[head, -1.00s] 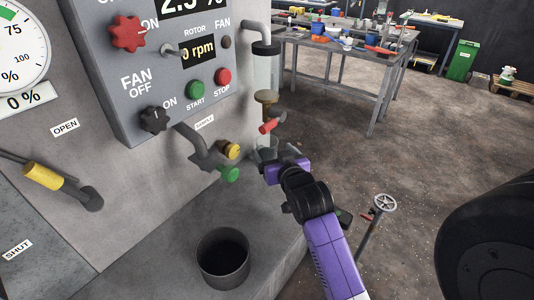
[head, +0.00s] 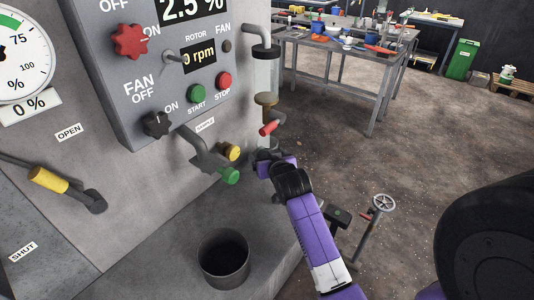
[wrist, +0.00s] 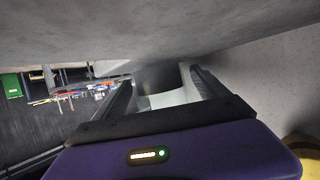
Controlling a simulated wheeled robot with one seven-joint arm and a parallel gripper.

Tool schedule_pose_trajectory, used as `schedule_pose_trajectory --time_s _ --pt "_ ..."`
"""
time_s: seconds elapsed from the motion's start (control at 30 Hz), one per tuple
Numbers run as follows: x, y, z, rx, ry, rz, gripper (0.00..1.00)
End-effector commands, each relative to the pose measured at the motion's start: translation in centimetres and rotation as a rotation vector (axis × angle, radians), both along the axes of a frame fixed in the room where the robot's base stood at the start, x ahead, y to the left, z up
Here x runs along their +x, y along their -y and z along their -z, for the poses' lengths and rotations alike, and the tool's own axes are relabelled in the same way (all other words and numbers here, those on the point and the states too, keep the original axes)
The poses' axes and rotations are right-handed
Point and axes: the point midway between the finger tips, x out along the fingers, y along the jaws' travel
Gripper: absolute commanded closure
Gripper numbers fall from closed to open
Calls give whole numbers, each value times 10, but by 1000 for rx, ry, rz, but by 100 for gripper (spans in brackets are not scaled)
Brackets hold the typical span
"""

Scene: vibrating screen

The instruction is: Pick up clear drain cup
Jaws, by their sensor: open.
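The clear drain cup (wrist: 165,98) shows in the wrist view as a pale, see-through shape between my fingers, with a dark grey round part at its top. Whether the fingers touch it I cannot tell. In the head view the cup (head: 266,146) is only a faint clear shape below the red-handled drain valve (head: 270,127), mostly hidden by my wrist. My gripper (wrist: 163,84) is open, one finger on each side of the cup. In the head view my purple arm reaches toward the panel's right edge, and the fingertips are hidden.
A green-capped pipe and a yellow knob (head: 232,152) stick out just left of my gripper. An open grey cylinder (head: 224,258) stands on the ledge below. A handwheel post (head: 383,203) rises at right. The floor toward the cluttered table (head: 350,55) is clear.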

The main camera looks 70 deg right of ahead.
Motion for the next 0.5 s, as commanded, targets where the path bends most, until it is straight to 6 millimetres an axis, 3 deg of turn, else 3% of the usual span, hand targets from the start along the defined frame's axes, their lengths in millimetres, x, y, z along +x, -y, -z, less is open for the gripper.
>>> schedule_pose_trajectory --time_s 0.17,0.5 --pt "0 0 0 0 0 0 16" --pt "0 0 0 0 0 0 81"
